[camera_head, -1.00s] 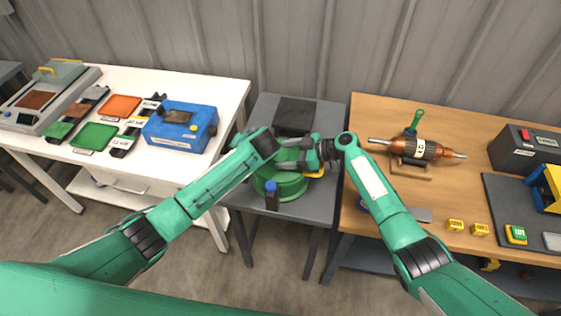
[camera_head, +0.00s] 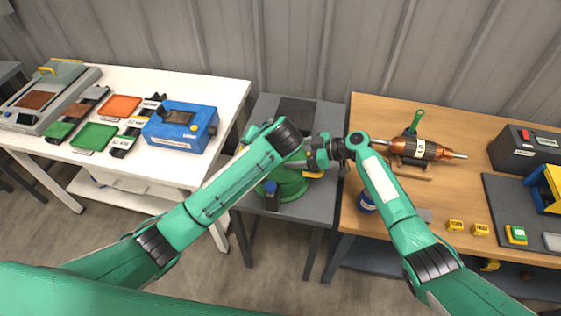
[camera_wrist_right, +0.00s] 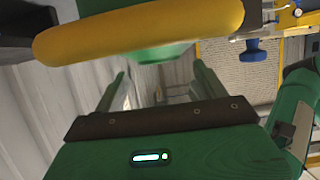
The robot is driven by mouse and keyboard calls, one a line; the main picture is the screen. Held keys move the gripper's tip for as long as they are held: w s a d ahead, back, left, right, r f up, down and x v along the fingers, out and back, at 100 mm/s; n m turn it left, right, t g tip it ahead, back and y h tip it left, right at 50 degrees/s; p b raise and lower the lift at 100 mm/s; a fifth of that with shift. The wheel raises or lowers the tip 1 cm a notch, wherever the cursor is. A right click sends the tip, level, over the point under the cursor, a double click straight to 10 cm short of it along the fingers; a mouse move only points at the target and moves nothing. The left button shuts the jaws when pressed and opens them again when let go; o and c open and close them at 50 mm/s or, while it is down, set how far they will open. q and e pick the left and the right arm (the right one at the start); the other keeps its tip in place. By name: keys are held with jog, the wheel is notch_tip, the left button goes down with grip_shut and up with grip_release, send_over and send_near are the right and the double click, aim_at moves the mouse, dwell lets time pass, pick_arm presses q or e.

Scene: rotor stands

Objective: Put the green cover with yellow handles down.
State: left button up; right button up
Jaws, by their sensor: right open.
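The green cover (camera_head: 291,186) is on the grey middle table (camera_head: 322,205) in the head view, partly hidden by my arms. One yellow handle (camera_head: 317,164) shows at its right side. In the right wrist view a yellow handle (camera_wrist_right: 140,32) lies across the top, with some green surface behind it. My right gripper (camera_head: 326,152) is beside the right handle. Its two fingers (camera_wrist_right: 160,78) stand apart in the wrist view, with nothing visible between them. My left wrist is over the cover's far left side; the left fingers are hidden, so their state does not show.
A blue-topped post (camera_head: 271,188) stands at the cover's front left. A dark pad (camera_head: 297,110) lies at the table's back. The wooden table at right holds a copper rotor (camera_head: 420,149) and a blue jar (camera_head: 366,202). The white table at left holds a blue box (camera_head: 181,128).

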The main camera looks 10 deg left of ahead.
jog(key=v, duration=0.9)
jog(key=shift+d+f, duration=0.1)
